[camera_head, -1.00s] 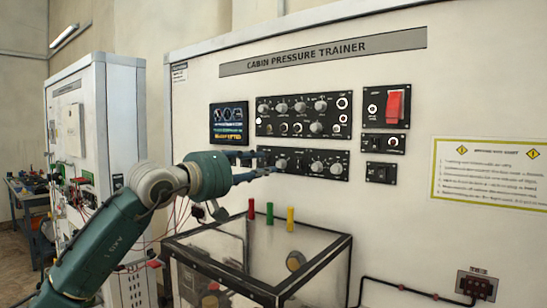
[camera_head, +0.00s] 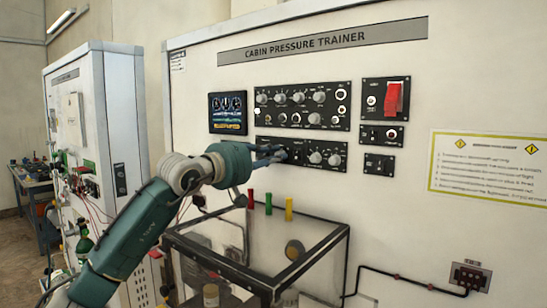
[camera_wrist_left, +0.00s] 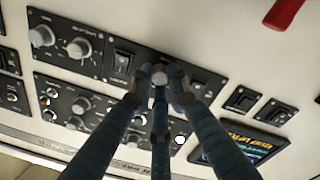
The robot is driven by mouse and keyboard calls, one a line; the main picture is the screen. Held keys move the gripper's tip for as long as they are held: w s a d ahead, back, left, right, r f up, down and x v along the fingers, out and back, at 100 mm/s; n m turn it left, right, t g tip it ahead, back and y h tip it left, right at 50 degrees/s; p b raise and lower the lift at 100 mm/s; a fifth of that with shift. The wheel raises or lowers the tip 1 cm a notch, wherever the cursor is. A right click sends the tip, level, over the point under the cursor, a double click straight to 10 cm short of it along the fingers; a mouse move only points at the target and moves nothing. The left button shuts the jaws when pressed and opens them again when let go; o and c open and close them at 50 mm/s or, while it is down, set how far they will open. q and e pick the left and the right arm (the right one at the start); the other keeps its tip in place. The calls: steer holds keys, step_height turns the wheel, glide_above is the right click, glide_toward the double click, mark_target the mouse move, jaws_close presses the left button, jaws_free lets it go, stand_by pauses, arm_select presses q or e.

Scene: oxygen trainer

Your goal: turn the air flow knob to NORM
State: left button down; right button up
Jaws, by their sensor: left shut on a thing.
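The lower control panel (camera_head: 340,149) is on the trainer wall, below a larger knob panel. My left gripper (camera_head: 281,154) reaches its left part from the left. In the left wrist view, the fingers of my left gripper (camera_wrist_left: 160,82) close together on a small grey knob (camera_wrist_left: 160,76) between two dark switches. The fingers hide most of this knob, its pointer and its markings. I cannot read a NORM label or confirm that this is the air flow knob. Two free grey knobs (camera_head: 315,157) sit to its right on the same panel. My right gripper is not in view.
The upper knob panel (camera_head: 302,106) is just above. A small screen (camera_head: 228,113) is at the upper left. A red switch cover (camera_head: 393,98) is to the right. A clear box with a dark frame (camera_head: 318,250) and colored pegs stand below the arm.

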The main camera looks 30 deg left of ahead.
arm_select(q)
steer(key=shift+f, duration=0.15)
steer(key=n+b, duration=0.4)
steer(key=n, duration=0.5)
steer(key=shift+d+f+n, duration=0.1)
steer(key=shift+f+n, duration=0.05)
steer(key=shift+n, duration=0.45)
stand_by(0.3)
